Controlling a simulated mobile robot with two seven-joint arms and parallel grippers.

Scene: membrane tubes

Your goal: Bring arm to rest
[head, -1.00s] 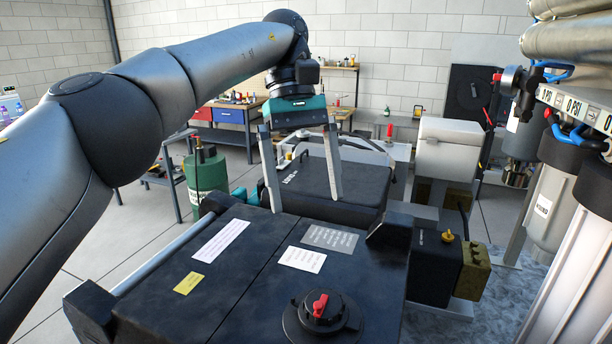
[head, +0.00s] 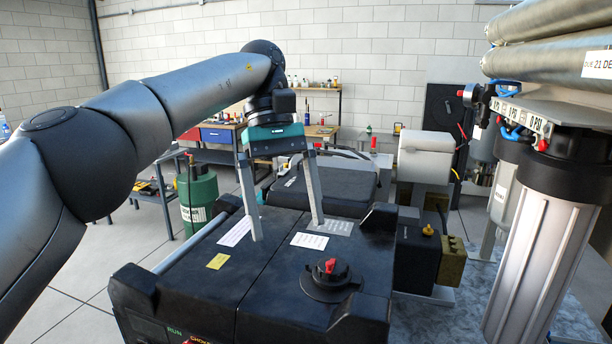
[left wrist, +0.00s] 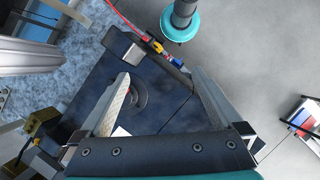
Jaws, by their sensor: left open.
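My left arm comes in from the left in the head view. Its gripper (head: 288,228) hangs down with the two fingers wide apart and nothing between them. It is over the dark box-shaped machine (head: 205,300) with paper labels and a round black cap with a red knob (head: 330,268). Whether the fingertips touch the machine's top cannot be told. In the left wrist view both fingers of the left gripper (left wrist: 160,85) are spread over the dark machine top (left wrist: 185,105). My right gripper is not in view.
Filter housings (head: 540,255) and silver membrane tubes (head: 560,20) stand at the right. A green cylinder (head: 198,195) is at the left behind the machine. Workbenches (head: 215,152) line the back. Open floor (head: 70,290) lies at the left.

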